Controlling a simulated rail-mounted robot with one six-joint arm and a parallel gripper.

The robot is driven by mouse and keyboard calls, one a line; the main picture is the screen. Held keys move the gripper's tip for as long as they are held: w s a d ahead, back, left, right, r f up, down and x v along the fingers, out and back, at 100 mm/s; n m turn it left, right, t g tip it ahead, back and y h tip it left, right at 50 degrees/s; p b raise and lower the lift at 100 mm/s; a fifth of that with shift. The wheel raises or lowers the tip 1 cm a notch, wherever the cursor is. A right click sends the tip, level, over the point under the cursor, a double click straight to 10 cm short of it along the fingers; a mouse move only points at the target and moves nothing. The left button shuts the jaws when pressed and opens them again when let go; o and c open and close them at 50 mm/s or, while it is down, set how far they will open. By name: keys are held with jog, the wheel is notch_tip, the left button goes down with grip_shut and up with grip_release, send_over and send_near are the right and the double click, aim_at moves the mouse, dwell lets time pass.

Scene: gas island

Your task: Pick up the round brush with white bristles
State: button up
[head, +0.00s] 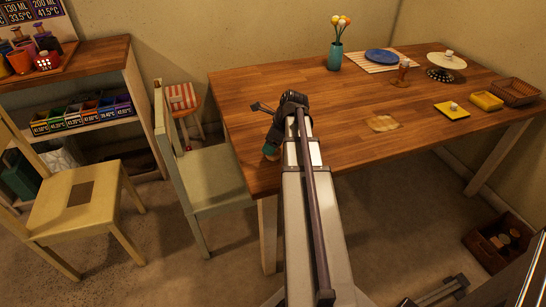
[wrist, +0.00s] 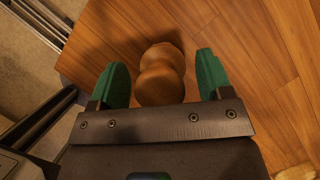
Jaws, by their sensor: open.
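A rounded wooden knob-like thing (wrist: 162,75) with a narrow waist stands on the wooden table in the wrist view; it may be the brush's handle. No white bristles show, so I cannot confirm that it is the brush. My gripper (wrist: 161,62) is open, with one green finger on each side of the knob and visible gaps at both sides. In the head view my gripper (head: 270,151) is at the table's near left corner, and my arm hides most of what is there.
The wooden table (head: 260,95) holds a teal vase (head: 335,58), a blue plate (head: 381,56), a cake stand (head: 444,70), a yellow square (head: 451,109) with a small white thing, and a basket (head: 515,92). A green chair (head: 215,178) stands close at the table's left.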

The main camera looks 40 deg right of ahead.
jog(key=shift+w+f, duration=0.1)
jog(key=shift+f, duration=0.2)
jog(key=shift+c, duration=0.2)
jog(key=c, duration=1)
jog(key=shift+c, duration=0.2)
notch_tip(320, 180, up, 10)
jog(key=p, duration=1)
jog(key=shift+r+p, duration=0.15)
jog(key=shift+p, duration=0.2)
jog(key=o, duration=0.4)
jog(key=shift+c, duration=1.2)
